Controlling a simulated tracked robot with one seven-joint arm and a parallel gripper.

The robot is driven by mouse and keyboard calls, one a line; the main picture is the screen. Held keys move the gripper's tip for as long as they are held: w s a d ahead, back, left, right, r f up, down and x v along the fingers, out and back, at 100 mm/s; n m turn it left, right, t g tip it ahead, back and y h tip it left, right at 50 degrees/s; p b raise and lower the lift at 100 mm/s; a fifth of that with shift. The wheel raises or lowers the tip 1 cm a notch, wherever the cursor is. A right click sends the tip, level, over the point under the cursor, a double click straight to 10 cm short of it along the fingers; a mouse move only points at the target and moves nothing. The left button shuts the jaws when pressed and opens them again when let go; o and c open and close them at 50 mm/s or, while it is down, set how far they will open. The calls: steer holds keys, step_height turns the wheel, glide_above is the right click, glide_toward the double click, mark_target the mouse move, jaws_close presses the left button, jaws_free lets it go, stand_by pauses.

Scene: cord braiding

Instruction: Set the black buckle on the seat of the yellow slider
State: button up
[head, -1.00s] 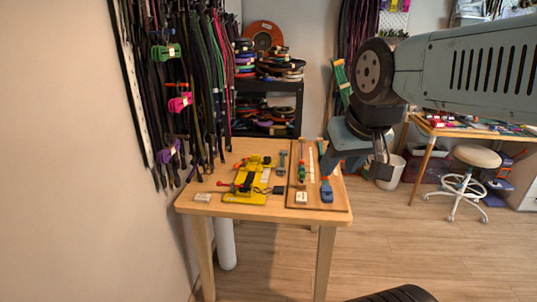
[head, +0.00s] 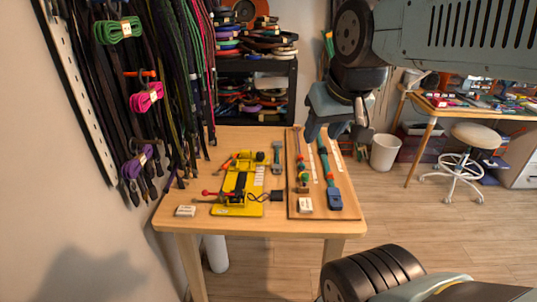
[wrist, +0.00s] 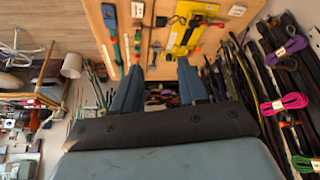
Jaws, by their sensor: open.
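A small black block (head: 277,195), which looks like the buckle, lies on the wooden table just right of the yellow fixture (head: 224,210). It also shows in the wrist view as a small black piece (wrist: 161,21). The yellow fixture, seemingly the slider, has a red-knobbed lever and dark parts on it; it also shows in the wrist view (wrist: 181,42). Its seat is too small to make out. My gripper (head: 337,128) is open and empty, in the air above the table's back right, apart from both. Its two blue-grey fingers also show in the wrist view (wrist: 158,72).
A wooden board (head: 346,206) with cords and a blue clip (head: 334,199) covers the table's right side. A white block (head: 186,211) lies at the front left. Cords hang on the left wall beside the table. A black shelf (head: 257,88) stands behind.

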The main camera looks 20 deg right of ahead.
steer(key=shift+o, duration=1.7)
steer(key=shift+w, duration=0.3)
steer(key=shift+m+g+y, duration=0.3)
steer(key=shift+m+g, duration=0.2)
steer(key=shift+g, duration=0.3)
steer(key=w+f, duration=0.1)
steer(key=w, duration=0.2)
steer(key=w+f, duration=0.1)
steer(key=w, duration=0.1)
steer(key=w+f, duration=0.1)
steer(key=w, duration=0.2)
steer(key=shift+w+d, duration=0.15)
steer(key=shift+w, duration=0.15)
steer(key=m+g, duration=0.3)
steer(key=g, duration=0.1)
glide_above(277, 194)
step_height(277, 194, down, 24)
step_height(277, 194, down, 13)
steer(key=shift+w+f, duration=0.1)
steer(key=shift+f, duration=0.05)
